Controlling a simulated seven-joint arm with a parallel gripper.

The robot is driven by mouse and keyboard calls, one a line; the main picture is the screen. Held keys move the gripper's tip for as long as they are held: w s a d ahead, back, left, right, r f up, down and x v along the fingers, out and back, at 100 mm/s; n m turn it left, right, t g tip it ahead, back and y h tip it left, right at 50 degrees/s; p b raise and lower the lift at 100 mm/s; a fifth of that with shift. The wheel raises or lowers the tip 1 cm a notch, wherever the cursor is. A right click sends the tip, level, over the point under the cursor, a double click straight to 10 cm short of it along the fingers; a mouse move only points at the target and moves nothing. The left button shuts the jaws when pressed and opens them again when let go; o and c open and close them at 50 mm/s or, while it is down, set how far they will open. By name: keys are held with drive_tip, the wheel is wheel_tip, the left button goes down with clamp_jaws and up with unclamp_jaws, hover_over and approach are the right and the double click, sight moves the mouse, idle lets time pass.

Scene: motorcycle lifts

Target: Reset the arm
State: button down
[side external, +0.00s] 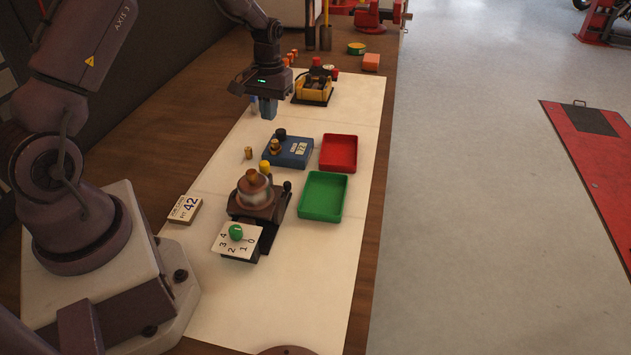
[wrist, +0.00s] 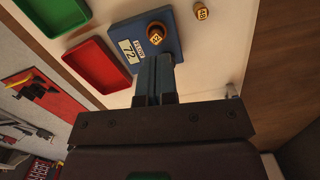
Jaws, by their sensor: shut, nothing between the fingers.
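My gripper (side external: 268,108) hangs above the far left part of the white mat (side external: 300,262) in the side view, fingers pointing down. In the wrist view my gripper (wrist: 155,68) has its fingers together with nothing between them. Its fingertips appear over the lower edge of the blue box (wrist: 133,30) labelled 72; how far above it they are I cannot tell there. In the side view the blue box (side external: 300,159) stands on the mat, clear of the gripper and nearer the camera. A brass weight (wrist: 157,37) sits on the box.
Red tray (side external: 353,153) and green tray (side external: 343,190) lie right of the box. A loose brass piece (side external: 248,152) stands left of it. A dark device with a copper pot (side external: 254,193) and a yellow-black device (side external: 314,92) stand on the mat. A card marked 42 (side external: 185,209) is at left.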

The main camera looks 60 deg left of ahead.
drive_tip(key=s+d+r+m+t, duration=0.6)
drive_tip(key=s+d+r+m, duration=0.1)
drive_tip(key=s+d+r, duration=1.2)
wheel_tip(320, 180, up, 4)
drive_tip(key=shift+d+r+m, duration=0.1)
drive_tip(key=shift+d+m, duration=0.2)
drive_tip(key=shift+d, duration=0.85)
